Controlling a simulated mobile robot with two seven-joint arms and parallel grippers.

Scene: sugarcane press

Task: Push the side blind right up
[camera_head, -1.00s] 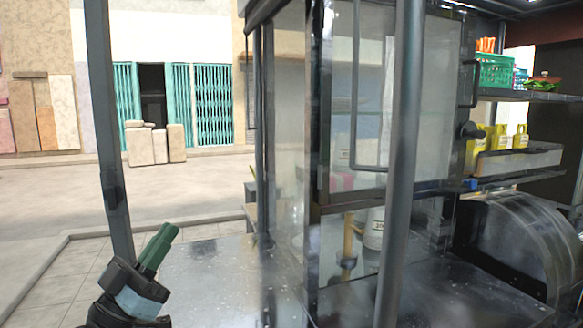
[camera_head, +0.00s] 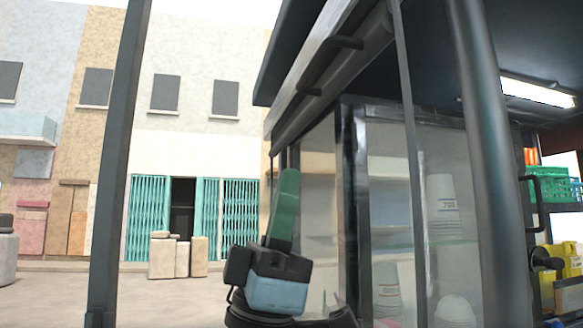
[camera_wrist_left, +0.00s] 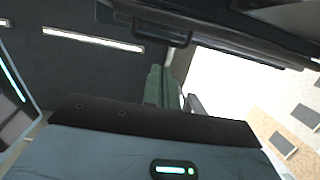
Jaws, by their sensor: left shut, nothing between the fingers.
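The side blind (camera_head: 318,62) shows as a grey slanted panel with a dark bar handle, high under the stall's roof edge in the head view. What looks like the same panel edge and handle crosses the top of the left wrist view (camera_wrist_left: 225,30). My left gripper (camera_head: 289,176) points up, with its green fingers closed together and empty. In the head view it appears below the blind; I see no contact. Its fingers also show in the left wrist view (camera_wrist_left: 162,85). My right gripper is not in view.
A glass cabinet (camera_head: 352,200) with stacked cups (camera_head: 443,205) stands right of my left gripper. Dark posts (camera_head: 490,170) rise at the right and another post (camera_head: 120,170) at the left. A lit lamp (camera_head: 537,92) hangs under the roof. The street at left is open.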

